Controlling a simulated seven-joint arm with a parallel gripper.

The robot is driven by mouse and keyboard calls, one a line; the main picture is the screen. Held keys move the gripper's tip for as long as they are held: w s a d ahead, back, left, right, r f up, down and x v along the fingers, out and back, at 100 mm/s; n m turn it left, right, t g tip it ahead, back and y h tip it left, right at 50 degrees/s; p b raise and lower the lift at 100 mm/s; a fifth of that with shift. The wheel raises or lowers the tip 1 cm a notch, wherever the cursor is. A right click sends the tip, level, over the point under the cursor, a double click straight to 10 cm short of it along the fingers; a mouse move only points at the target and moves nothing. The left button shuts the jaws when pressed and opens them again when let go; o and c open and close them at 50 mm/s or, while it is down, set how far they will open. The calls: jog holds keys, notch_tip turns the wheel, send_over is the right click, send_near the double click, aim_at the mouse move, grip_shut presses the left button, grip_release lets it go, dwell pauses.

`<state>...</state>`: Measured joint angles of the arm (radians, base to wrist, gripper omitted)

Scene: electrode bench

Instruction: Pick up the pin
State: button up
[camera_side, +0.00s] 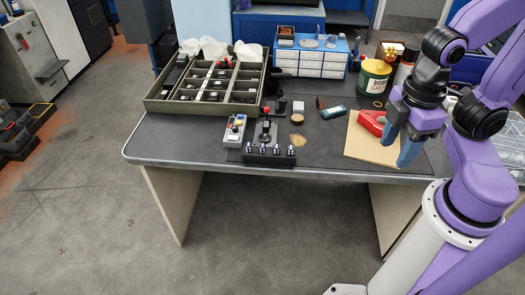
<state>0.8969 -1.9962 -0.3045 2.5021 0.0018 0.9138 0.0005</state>
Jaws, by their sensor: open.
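My gripper (397,152) is at the right of the bench, pointing down with its two blue-grey fingers apart and nothing seen between them. It is in front of the right edge of a tan board (362,143), beside a red object (370,122). I cannot single out the pin with certainty. A black block (268,156) at the bench's front edge carries several small upright metallic pieces, which may be pins.
A divided tray (160,105) of small parts fills the back left. A blue drawer unit (325,57), a green can (374,78) and a grey box with coloured buttons (234,130) stand on the bench. A teal item (333,112) lies mid-bench. Bare mat shows between block and board.

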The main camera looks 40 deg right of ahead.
jog(key=m, duration=1)
send_over(263, 152)
jog(key=w, duration=0.1)
notch_tip(263, 152, down, 7)
jog(key=f, duration=1.6)
jog(key=shift+w+d+f, duration=0.2)
jog(key=shift+d+f, duration=0.05)
jog(key=shift+f, duration=0.15)
grip_shut()
